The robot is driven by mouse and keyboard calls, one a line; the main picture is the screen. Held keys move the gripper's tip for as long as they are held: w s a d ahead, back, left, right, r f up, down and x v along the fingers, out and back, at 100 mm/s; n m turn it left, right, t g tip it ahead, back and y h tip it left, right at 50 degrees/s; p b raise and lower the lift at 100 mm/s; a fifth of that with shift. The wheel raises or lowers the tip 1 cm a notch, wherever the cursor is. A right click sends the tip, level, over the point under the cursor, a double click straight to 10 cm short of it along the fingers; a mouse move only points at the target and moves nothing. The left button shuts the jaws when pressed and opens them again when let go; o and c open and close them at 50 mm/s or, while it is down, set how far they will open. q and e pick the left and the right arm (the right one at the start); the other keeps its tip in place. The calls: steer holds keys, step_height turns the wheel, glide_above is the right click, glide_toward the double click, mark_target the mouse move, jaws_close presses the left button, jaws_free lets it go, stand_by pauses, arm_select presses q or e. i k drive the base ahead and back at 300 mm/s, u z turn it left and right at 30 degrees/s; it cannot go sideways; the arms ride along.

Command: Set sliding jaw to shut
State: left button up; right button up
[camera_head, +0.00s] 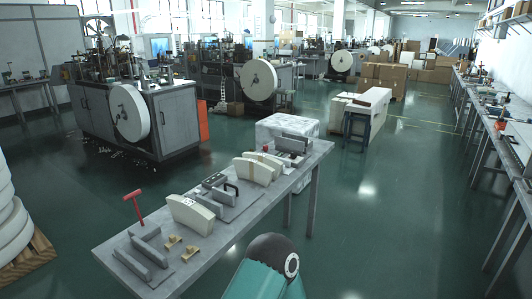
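A grey metal table (215,245) runs diagonally through the middle foreground. On its near left end lie low grey bars (140,258), with a red T-shaped handle (133,197) standing behind them. Grey blocks and a plate with a black handle (231,187) sit near the middle. A grey block fixture (292,143) is at the far end. I cannot tell for sure which part is the sliding jaw, or how far open it is. Neither of my grippers is in view; only a teal and black part of mine shows at the bottom.
Machines (180,120) fill the back left, a long bench (500,140) the right. The green floor on the right is clear.

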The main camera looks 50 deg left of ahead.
mark_target(221, 195)
steer(key=u, duration=0.45)
steer(key=i, duration=1.25)
steer(key=u, duration=1.1)
steer(key=i, duration=0.75)
steer(key=u, duration=0.3)
steer(key=k, duration=0.8)
steer(key=u, duration=0.25)
steer(key=i, duration=0.8)
steer(key=z, duration=0.1)
